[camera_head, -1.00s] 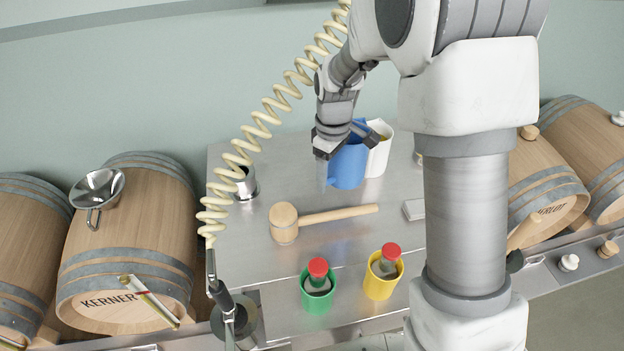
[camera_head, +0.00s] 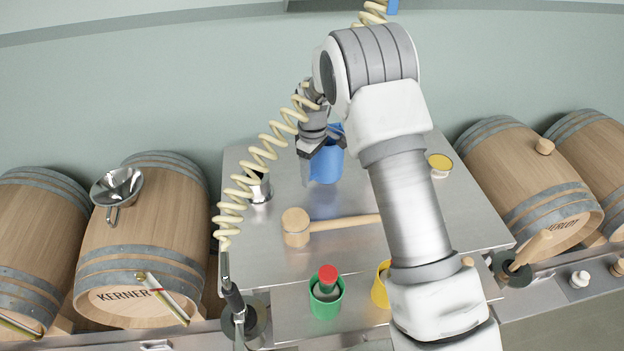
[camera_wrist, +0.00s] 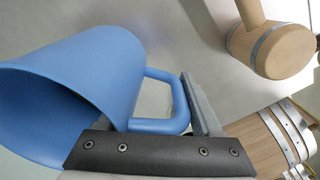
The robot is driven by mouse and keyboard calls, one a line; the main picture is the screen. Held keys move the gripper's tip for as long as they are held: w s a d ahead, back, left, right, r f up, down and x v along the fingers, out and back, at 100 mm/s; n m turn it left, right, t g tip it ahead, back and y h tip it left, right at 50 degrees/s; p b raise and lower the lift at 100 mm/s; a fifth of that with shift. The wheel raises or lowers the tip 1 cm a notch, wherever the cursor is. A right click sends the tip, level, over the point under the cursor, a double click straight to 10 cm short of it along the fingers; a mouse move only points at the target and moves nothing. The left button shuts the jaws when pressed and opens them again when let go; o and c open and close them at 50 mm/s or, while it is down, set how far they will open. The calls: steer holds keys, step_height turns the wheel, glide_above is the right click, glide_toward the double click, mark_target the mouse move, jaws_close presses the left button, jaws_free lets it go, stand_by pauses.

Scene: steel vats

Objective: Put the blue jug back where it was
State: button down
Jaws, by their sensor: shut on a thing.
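The blue jug (camera_head: 327,164) is at the back of the steel table (camera_head: 262,262) in the head view, partly hidden by my gripper and arm. My gripper (camera_head: 311,162) is at the jug's left side, shut on its handle. In the wrist view the jug (camera_wrist: 75,85) is at the left with its open mouth facing left, and its handle (camera_wrist: 165,125) runs between the fingers of my gripper (camera_wrist: 165,130). I cannot tell whether the jug's base touches the table.
A wooden mallet (camera_head: 296,228) lies in front of the jug. A steel cup (camera_head: 259,188) stands to its left. A green cup (camera_head: 326,300) and a yellow cup (camera_head: 381,288) stand at the front. A coiled hose (camera_head: 268,150) hangs left of my arm. Barrels (camera_head: 140,240) flank the table.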

steer(key=shift+a+f+p, duration=0.1)
steer(key=shift+f+p, duration=0.35)
steer(key=shift+f, duration=1.5)
steer(key=shift+f, duration=0.25)
steer(key=shift+c, duration=0.3)
jaws_free()
steer(key=shift+r, duration=0.1)
